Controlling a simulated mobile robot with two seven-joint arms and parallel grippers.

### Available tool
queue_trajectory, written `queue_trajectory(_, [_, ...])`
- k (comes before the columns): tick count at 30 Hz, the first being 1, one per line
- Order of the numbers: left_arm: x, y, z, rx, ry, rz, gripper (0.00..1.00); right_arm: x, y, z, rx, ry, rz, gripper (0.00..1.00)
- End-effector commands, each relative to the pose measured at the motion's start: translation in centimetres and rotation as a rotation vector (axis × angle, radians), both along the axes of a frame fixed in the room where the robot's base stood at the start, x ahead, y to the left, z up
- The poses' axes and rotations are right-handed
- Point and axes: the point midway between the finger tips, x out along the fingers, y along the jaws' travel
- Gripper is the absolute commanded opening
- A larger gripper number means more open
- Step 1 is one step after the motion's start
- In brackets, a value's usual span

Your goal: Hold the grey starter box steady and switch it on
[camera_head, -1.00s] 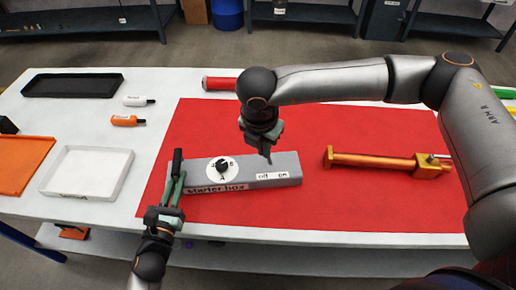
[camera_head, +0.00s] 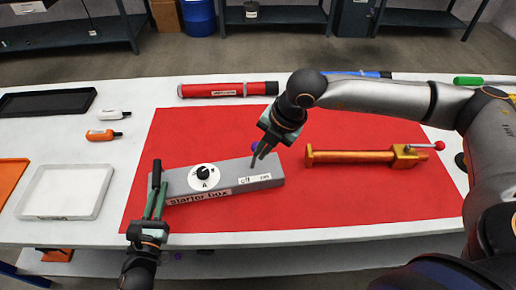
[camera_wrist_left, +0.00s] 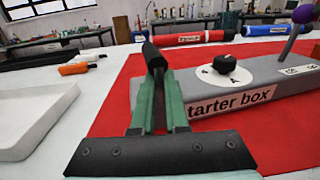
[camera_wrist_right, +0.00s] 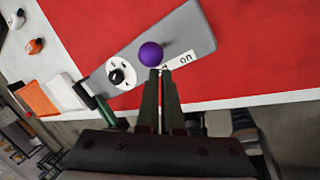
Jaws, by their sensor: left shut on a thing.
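The grey starter box (camera_head: 220,183) lies on the red mat with a dial (camera_head: 204,173) and off and on labels. Its lever has a purple ball (camera_wrist_right: 151,54), over the off label's side; in the head view the ball is mostly hidden behind the right gripper. My left gripper (camera_wrist_left: 157,80) is shut on a black handle (camera_wrist_left: 152,55) at the box's left end. My right gripper (camera_wrist_right: 160,72) has its fingers nearly together, empty, with the tips close beside the purple ball. I cannot tell whether they touch it.
An orange pump (camera_head: 360,157) lies on the red mat (camera_head: 330,210), right of the box. A red tube (camera_head: 228,90) lies behind. A white tray (camera_head: 62,214) and two small bottles (camera_head: 103,135) are left. The mat in front of the box is clear.

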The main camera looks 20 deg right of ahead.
Motion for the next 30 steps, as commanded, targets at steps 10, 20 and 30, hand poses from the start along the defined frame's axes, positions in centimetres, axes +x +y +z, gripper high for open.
queue_trajectory(10, [0.1,0.2,0.1,0.001,-0.002,0.004,0.0,-0.2,-1.0,-0.4,0.072,-0.013,-0.004,0.0])
queue_trajectory(20, [0.1,0.2,0.1,0.001,-0.002,0.004,0.0,-0.2,-1.1,-0.3,0.091,-0.022,-0.003,0.0])
queue_trajectory(30, [0.1,0.1,0.0,0.001,0.0,0.002,0.0,-0.1,-1.0,0.9,0.093,-0.023,-0.002,0.0])
